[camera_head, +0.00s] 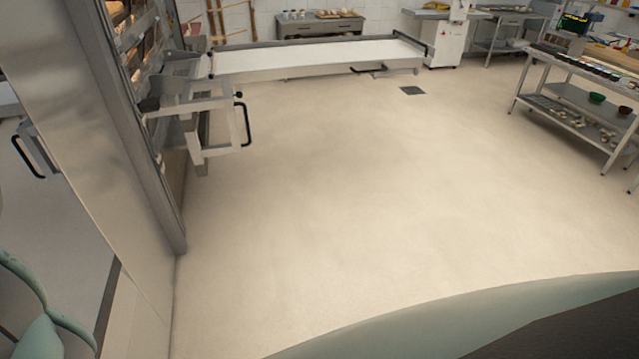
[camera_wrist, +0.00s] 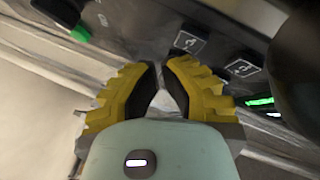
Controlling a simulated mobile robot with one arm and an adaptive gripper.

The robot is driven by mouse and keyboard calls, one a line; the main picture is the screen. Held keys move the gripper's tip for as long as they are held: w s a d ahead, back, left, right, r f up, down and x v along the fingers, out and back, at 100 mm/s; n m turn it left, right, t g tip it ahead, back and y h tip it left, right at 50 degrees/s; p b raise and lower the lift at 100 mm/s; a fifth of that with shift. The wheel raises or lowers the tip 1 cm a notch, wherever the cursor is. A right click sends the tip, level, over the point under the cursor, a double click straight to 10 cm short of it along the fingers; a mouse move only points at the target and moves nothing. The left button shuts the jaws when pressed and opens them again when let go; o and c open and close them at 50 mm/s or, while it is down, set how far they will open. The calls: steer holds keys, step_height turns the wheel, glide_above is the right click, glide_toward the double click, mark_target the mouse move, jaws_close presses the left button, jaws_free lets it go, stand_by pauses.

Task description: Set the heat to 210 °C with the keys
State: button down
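In the wrist view, a dark control panel (camera_wrist: 222,42) runs across the top right, tilted in the picture. Two square keys with white outlined symbols show on it: one key (camera_wrist: 190,42) above the fingertips and another key (camera_wrist: 242,68) to the right. A green lit mark (camera_wrist: 260,101) shows farther right; no temperature figure is readable. My gripper (camera_wrist: 160,66) has yellow ribbed fingers with dark pads. Its tips are nearly together, with nothing seen between them, close to the panel. Contact with a key cannot be told. The head view does not show the gripper or the keys.
The steel oven side (camera_head: 95,90) stands close on the left. A loader with a white belt (camera_head: 310,60) and black handles (camera_head: 245,122) juts out beyond it. A steel shelf table (camera_head: 575,85) stands at right. The floor (camera_head: 380,200) between is clear.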

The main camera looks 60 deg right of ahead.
steer(key=c, duration=1.7)
jaws_free()
steer(key=shift+d, duration=0.1)
jaws_close()
steer(key=shift+a, duration=0.2)
steer(key=shift+w+a, duration=0.2)
steer(key=shift+w, duration=0.05)
steer(key=shift+w+a, duration=0.25)
steer(key=shift+w, duration=0.05)
steer(key=shift+s, duration=0.1)
steer(key=shift+s+d, duration=0.5)
steer(key=shift+d, duration=0.05)
steer(key=shift+s, duration=0.1)
